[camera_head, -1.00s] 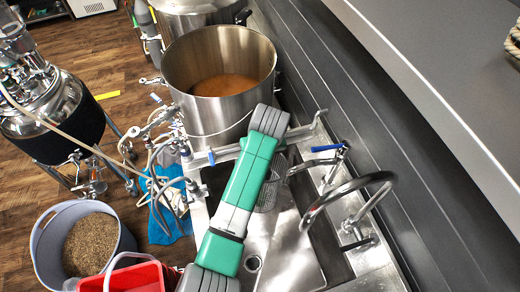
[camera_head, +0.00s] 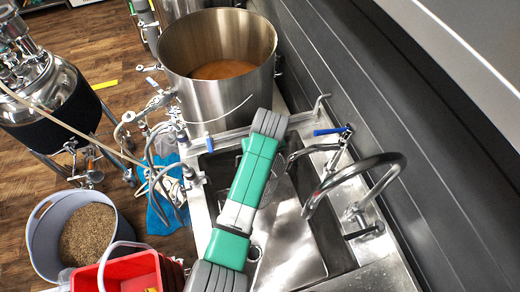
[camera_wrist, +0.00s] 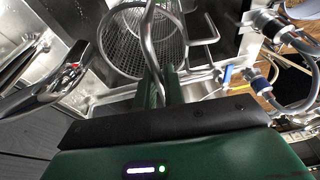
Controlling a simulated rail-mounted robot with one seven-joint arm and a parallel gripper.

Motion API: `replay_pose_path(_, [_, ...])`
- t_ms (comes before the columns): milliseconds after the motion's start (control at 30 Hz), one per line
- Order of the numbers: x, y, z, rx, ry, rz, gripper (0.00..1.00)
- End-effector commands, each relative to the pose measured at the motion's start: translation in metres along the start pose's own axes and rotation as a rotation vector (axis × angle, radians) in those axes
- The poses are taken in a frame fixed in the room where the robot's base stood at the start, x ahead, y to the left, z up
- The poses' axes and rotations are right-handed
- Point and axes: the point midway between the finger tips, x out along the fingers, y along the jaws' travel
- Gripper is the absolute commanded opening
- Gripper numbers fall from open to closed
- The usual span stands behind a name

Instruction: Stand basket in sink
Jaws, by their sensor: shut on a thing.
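The basket (camera_wrist: 128,54) is a round wire-mesh cylinder with a long metal handle, seen in the wrist view just beyond my fingers. My gripper (camera_wrist: 160,86) is shut on the handle. In the head view my green and grey arm reaches over the sink and hides my fingers and most of the basket. The steel sink (camera_head: 292,236) lies below and to the right of my arm. The basket is at the sink's far part; I cannot tell whether its base touches the bottom.
A curved tap (camera_head: 352,172) and a blue-handled valve (camera_head: 334,131) stand at the sink's right side. A large steel pot (camera_head: 222,104) stands beyond it. A red bucket (camera_head: 128,272) and a grey tub of grain (camera_head: 46,250) are at the lower left.

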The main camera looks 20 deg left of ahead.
Motion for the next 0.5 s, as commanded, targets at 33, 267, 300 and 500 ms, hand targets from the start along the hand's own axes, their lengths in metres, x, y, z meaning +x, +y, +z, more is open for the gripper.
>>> replay_pose_path(33, [0.008, 0.000, 0.002, 0.000, 0.001, 0.001, 0.00])
replay_pose_path(267, [0.012, 0.000, 0.002, -0.001, 0.002, 0.001, 0.00])
replay_pose_path(300, [0.012, 0.000, 0.002, -0.001, 0.002, 0.001, 0.00])
replay_pose_path(500, [0.019, 0.002, 0.004, -0.001, 0.001, 0.000, 0.00])
